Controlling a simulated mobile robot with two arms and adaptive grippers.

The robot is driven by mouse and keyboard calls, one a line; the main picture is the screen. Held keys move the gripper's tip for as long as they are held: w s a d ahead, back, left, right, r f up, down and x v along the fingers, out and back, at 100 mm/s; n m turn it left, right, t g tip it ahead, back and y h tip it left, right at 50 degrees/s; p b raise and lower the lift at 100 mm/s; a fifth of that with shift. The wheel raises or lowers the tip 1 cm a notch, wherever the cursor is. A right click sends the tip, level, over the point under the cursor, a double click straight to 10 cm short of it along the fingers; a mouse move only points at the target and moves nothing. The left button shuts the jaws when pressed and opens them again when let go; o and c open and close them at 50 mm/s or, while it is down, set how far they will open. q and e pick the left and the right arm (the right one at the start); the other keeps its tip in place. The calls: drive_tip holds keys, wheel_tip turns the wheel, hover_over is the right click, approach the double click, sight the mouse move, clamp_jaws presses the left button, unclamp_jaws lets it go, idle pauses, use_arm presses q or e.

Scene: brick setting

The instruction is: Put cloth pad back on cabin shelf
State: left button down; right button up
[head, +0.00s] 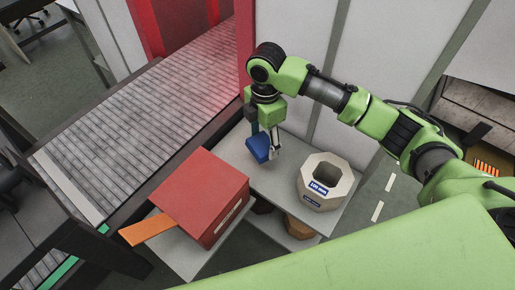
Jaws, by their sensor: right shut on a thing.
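My right gripper (268,142) reaches in from the right on a green and dark arm and points down. It is shut on a blue pad (258,147), which looks like the cloth pad. The pad is over the back part of a grey shelf (283,180); I cannot tell whether it touches the surface. The finger tips are partly hidden behind the pad. My left gripper does not show in the head view.
A red box (198,195) with an orange flap (145,229) stands on the shelf's front left. An octagonal pale container (325,182) with blue labels stands on the right. Brown objects (300,228) sit on a lower level. A slatted conveyor (150,115) runs at left.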

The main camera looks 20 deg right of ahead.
sight(265, 146)
drive_tip(key=f, duration=0.2)
drive_tip(key=s+f, duration=0.1)
drive_tip(key=f, duration=0.1)
drive_tip(key=shift+s+p, duration=0.2)
drive_tip(key=shift+p, duration=0.2)
drive_tip(key=shift+w+f, duration=0.15)
drive_tip(key=shift+f, duration=0.25)
drive_tip(key=f, duration=0.3)
drive_tip(key=shift+w+f+p, duration=0.2)
drive_tip(key=shift+f+p, duration=0.15)
drive_tip(key=shift+f, duration=0.3)
drive_tip(key=o, duration=1)
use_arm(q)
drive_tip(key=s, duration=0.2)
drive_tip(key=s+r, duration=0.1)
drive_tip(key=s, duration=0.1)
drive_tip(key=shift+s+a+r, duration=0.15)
